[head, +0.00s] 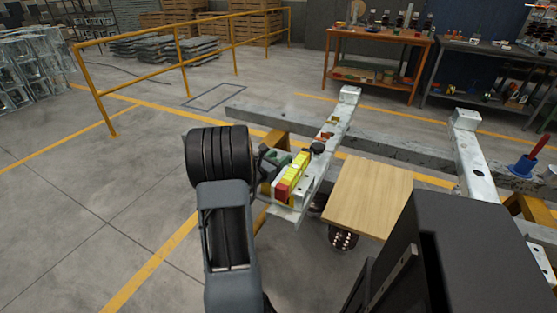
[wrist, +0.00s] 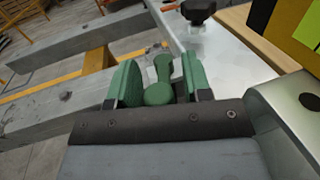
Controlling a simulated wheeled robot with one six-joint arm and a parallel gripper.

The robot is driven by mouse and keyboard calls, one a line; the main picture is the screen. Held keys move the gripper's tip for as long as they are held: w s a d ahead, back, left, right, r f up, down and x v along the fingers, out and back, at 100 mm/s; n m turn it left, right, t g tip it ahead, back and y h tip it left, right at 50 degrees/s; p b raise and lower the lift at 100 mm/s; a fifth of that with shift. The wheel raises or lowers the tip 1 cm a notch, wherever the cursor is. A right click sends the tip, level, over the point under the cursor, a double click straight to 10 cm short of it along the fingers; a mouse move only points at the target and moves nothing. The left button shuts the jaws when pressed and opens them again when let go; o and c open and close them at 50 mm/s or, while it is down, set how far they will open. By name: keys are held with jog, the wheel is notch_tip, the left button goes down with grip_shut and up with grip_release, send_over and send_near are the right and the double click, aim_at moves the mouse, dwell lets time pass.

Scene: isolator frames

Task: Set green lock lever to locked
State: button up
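The green lock lever (wrist: 162,72) has a rounded end and stands between the two green finger pads of my gripper (wrist: 160,84) in the wrist view. The pads are apart, with a narrow gap on each side of the lever, so the gripper looks open around it. In the head view my gripper (head: 275,160) is at the left side of the yellow and red isolator box (head: 293,175), and the lever cannot be told apart there. The yellow box also shows at the upper right of the wrist view (wrist: 292,22).
A black knob (head: 317,148) sits on the pale metal beam just beyond the box; it also shows in the wrist view (wrist: 198,10). A wooden board (head: 368,195) lies to the right. Grey beams (head: 385,148) cross behind. Open floor (head: 70,220) lies left.

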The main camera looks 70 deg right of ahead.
jog(key=shift+o, duration=0.3)
jog(key=shift+w, duration=0.15)
jog(key=shift+w+a, duration=0.2)
jog(key=shift+a, duration=0.3)
jog(key=v, duration=1.2)
jog(key=shift+a+p, duration=0.3)
jog(key=shift+a, duration=0.05)
